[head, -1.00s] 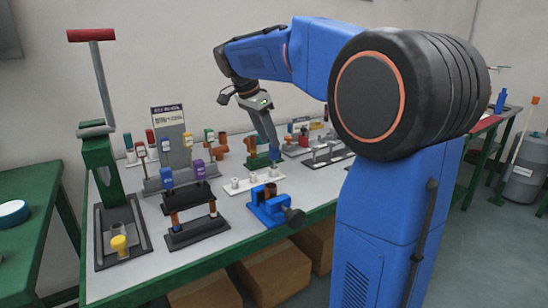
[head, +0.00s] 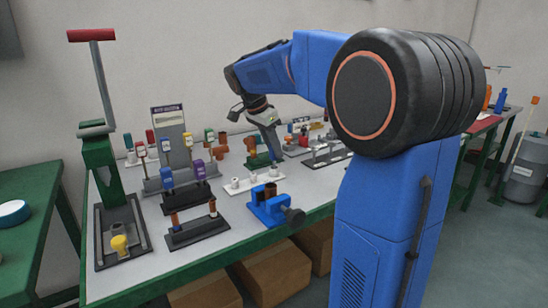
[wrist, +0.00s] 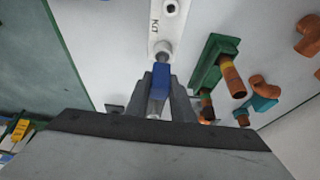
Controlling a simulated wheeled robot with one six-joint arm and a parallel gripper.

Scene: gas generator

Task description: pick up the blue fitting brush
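The blue fitting brush (wrist: 161,76) shows in the wrist view between the tips of my gripper (wrist: 161,86). Its blue handle fills most of the gap, and a pale end points into a white holder. One finger lies on each side of the handle. Whether the fingers press on it or only flank it cannot be made out. In the head view my gripper (head: 275,151) points down over the back middle of the bench, and its fingers hide most of the brush.
A green rack with copper fittings (wrist: 207,62) stands close to the right of my gripper. The white holder (wrist: 170,15) runs beyond the brush. In the head view a blue vise (head: 268,207) and a black rack (head: 197,232) stand nearer the front edge.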

